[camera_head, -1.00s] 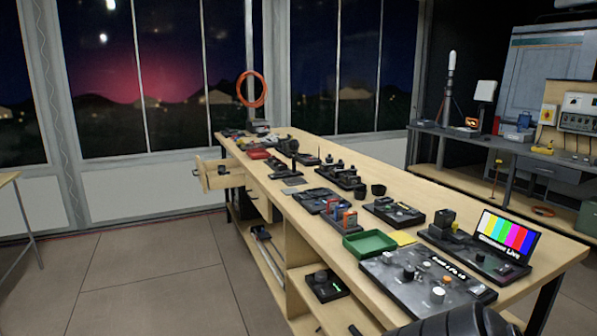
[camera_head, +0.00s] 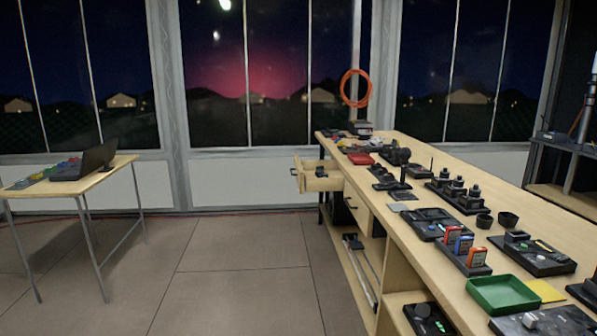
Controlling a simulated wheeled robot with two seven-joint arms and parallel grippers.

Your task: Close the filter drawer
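A pale wooden drawer (camera_head: 318,182) stands pulled open from the far left end of the long wooden workbench (camera_head: 530,212). Its front panel faces left, and a small dark item shows at it, perhaps the handle or something inside; I cannot tell which. A second drawer front (camera_head: 357,208) nearer to me looks closed. No label shows which one is the filter drawer. Neither of my grippers is in view.
The bench top carries several dark devices, a green tray (camera_head: 503,296) and black cups. Below is an open shelf with a dark device (camera_head: 427,318). A small table (camera_head: 70,184) with a laptop stands at left. The floor (camera_head: 225,270) between is clear.

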